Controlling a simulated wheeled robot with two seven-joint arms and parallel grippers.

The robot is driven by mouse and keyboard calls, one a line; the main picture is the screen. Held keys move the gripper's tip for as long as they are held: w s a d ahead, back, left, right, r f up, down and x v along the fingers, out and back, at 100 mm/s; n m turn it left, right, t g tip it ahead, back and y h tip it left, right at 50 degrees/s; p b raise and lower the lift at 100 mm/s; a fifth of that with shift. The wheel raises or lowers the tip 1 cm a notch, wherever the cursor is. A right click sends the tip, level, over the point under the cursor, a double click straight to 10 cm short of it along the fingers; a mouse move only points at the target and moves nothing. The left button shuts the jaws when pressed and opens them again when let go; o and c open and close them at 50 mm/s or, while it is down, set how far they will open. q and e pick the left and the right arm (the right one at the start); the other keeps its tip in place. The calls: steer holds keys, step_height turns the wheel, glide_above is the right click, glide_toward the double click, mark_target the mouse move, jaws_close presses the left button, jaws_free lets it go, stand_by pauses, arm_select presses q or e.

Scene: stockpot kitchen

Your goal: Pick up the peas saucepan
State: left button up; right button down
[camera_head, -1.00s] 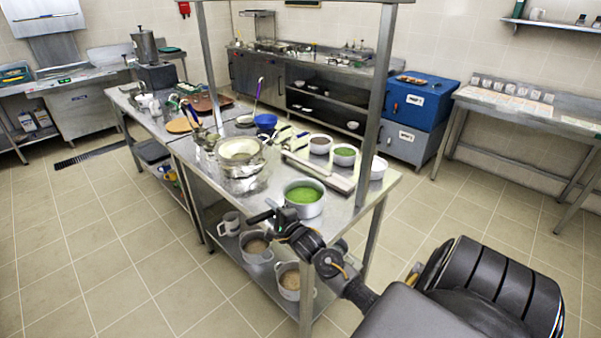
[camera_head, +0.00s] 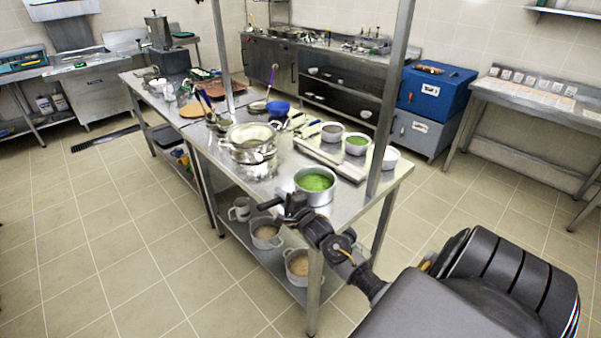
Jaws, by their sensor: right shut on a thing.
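The peas saucepan (camera_head: 326,196) is a metal pan with green contents, at the near right end of the steel table. Its base looks to be on or just above the tabletop; I cannot tell which. My right gripper (camera_head: 283,203) is at the pan's near left side, shut on its dark handle (camera_head: 268,205). The fingers are small and dark against the handle, so the exact grip is hard to see. My left gripper is not in view.
A steel post (camera_head: 391,100) rises close to the right of the pan. A metal pot with a strainer (camera_head: 253,150) stands to the left. Small bowls (camera_head: 357,145) and a long tray (camera_head: 330,160) lie behind. Pots (camera_head: 265,235) stand on the shelf (camera_head: 275,265) below.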

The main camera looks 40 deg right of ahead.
steer(key=shift+r, duration=0.15)
steer(key=shift+r, duration=0.45)
steer(key=s+a+r+b, duration=0.2)
steer(key=s+a+r, duration=0.7)
steer(key=r, duration=0.3)
steer(key=shift+s+a+b, duration=0.15)
steer(key=shift+a+b, duration=0.2)
steer(key=shift+a, duration=0.35)
